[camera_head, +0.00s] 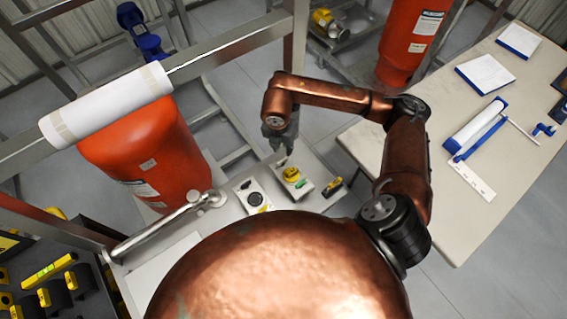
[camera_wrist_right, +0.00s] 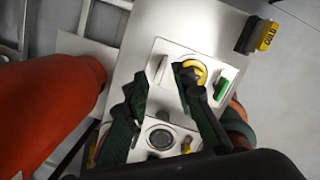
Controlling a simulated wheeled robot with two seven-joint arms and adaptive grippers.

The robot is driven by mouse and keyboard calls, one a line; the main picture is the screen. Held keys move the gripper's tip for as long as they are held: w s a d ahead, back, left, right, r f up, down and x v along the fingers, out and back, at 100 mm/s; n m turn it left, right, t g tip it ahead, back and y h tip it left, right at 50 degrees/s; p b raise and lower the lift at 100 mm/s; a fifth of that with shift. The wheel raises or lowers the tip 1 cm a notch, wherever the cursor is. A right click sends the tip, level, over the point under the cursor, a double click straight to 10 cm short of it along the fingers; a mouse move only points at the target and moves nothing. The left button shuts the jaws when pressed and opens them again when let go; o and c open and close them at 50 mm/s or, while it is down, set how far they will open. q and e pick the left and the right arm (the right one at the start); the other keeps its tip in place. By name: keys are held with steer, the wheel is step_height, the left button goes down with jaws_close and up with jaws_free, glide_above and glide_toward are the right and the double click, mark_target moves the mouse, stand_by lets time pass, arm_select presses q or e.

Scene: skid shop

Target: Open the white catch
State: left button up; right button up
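The white catch (camera_wrist_right: 161,70) looks like a small upright white piece on a pale panel (camera_wrist_right: 165,45). It stands left of a yellow ring-shaped part (camera_wrist_right: 190,72) and a green piece (camera_wrist_right: 222,88). In the head view the same panel (camera_head: 304,193) is below my right gripper (camera_head: 283,152), and I cannot make out the catch there. In the right wrist view my right gripper (camera_wrist_right: 162,76) is open, its dark fingers apart on either side of the catch's line. I cannot tell whether they touch it. My left gripper is not in view.
A second panel with a round black dial (camera_head: 254,198) sits beside the first. A yellow-and-black item (camera_head: 332,187) lies to the right. A red cylinder (camera_head: 150,155) and a silver rail (camera_head: 160,228) stand left. A pale table (camera_head: 440,190) is at right.

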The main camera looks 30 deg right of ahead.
steer(key=n+b, duration=0.3)
steer(key=n, duration=0.1)
steer(key=shift+r+y, duration=0.1)
steer(key=shift+y, duration=0.2)
steer(key=shift+r+n+t+b, duration=0.25)
steer(key=shift+n+b, duration=0.25)
steer(key=shift+n, duration=0.7)
steer(key=shift+r, duration=0.1)
steer(key=shift+n+y+b, duration=0.3)
steer(key=shift+n+b, duration=0.3)
steer(key=shift+n, duration=0.4)
steer(key=n, duration=0.2)
steer(key=shift+r+n+b, duration=0.3)
steer(key=shift+r+b, duration=0.1)
